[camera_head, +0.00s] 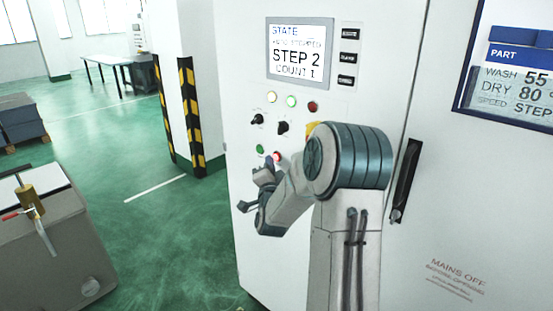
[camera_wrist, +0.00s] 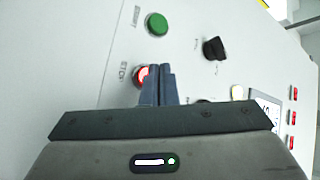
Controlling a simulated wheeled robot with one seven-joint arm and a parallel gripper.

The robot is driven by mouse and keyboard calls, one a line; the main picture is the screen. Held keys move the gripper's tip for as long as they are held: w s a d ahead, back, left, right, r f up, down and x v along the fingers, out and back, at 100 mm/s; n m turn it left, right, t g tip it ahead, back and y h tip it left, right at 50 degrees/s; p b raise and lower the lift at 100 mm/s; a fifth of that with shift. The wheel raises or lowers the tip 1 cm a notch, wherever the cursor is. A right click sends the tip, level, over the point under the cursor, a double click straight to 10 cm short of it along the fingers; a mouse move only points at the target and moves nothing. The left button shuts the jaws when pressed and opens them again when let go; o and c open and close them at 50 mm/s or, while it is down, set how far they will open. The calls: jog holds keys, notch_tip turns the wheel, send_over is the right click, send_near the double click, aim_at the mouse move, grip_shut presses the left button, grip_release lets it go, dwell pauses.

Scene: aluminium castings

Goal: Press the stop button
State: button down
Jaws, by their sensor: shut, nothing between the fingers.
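The stop button is a round red button (camera_wrist: 142,75) labelled STOP on the white cabinet panel. In the wrist view my gripper (camera_wrist: 160,68) is shut and its fingertips overlap the right part of the red button. I cannot tell whether they touch it. In the head view the red button (camera_head: 277,157) shows just beyond my gripper (camera_head: 268,164), which is partly hidden by my arm. The green button (camera_wrist: 157,25), with its own label, sits beside the stop button; it also shows in the head view (camera_head: 260,149).
The cabinet carries a screen (camera_head: 299,52) reading STEP 2, COUNT 1. Black knobs (camera_head: 257,119), lamps (camera_head: 291,101) and a yellow part (camera_head: 312,128) are near the buttons. A black door handle (camera_head: 405,180) is right of my arm. Open green floor lies left.

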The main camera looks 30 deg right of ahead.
jog(key=shift+s+a+b, duration=0.3)
jog(key=shift+a+b, duration=0.15)
jog(key=shift+a, duration=0.35)
jog(key=shift+s+a+b, duration=0.25)
jog(key=shift+a+b, duration=0.15)
jog(key=shift+a, duration=0.35)
jog(key=shift+s+a+b, duration=0.3)
jog(key=shift+a+b, duration=0.15)
jog(key=shift+a, duration=0.35)
